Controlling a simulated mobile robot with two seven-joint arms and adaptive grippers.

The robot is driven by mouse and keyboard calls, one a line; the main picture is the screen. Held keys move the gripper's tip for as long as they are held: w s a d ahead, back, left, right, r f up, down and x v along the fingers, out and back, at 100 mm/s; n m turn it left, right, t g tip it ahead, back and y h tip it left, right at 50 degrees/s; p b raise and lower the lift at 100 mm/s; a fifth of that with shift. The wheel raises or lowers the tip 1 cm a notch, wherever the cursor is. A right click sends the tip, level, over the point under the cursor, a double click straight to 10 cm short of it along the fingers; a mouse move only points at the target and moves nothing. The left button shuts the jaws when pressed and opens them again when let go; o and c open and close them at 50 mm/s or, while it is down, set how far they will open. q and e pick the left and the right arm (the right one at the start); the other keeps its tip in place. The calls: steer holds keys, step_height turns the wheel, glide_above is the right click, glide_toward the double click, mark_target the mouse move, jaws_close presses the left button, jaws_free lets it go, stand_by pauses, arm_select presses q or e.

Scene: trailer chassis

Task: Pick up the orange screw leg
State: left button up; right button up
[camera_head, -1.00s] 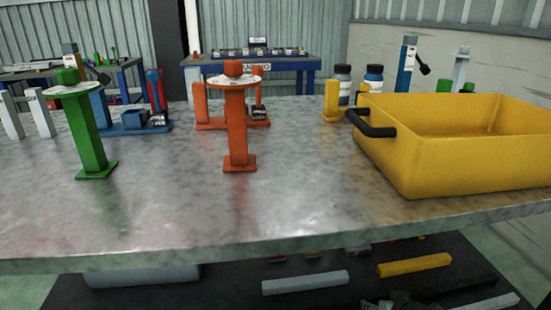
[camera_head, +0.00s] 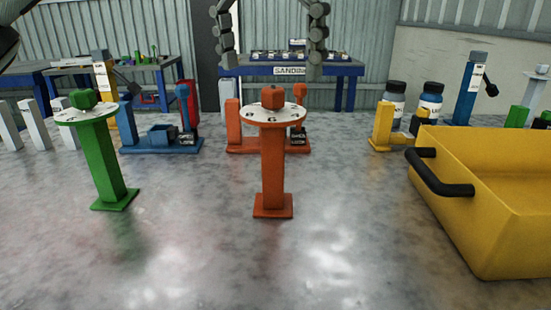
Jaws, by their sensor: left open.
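The orange screw leg (camera_head: 273,170) stands upright on the grey metal table, in the middle of the head view. My left gripper (camera_head: 271,68) hangs at the top middle of the picture. Its two dark fingers are wide apart with nothing between them. In the picture they are above the orange leg, to either side of its line, and apart from it. My right gripper is not in view.
A similar green leg (camera_head: 108,160) stands to the left. Behind are blue (camera_head: 160,140) and orange (camera_head: 233,125) holders, a yellow bracket (camera_head: 383,128) and two bottles. A yellow bin (camera_head: 470,225) with a black handle fills the right. The table (camera_head: 200,250) in front is clear.

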mark_target(275, 119)
arm_select(q)
steer(key=f, duration=0.5)
steer(key=w+f, duration=0.1)
steer(key=f, duration=0.1)
steer(key=shift+d+f, duration=0.4)
steer(key=c, duration=1.9)
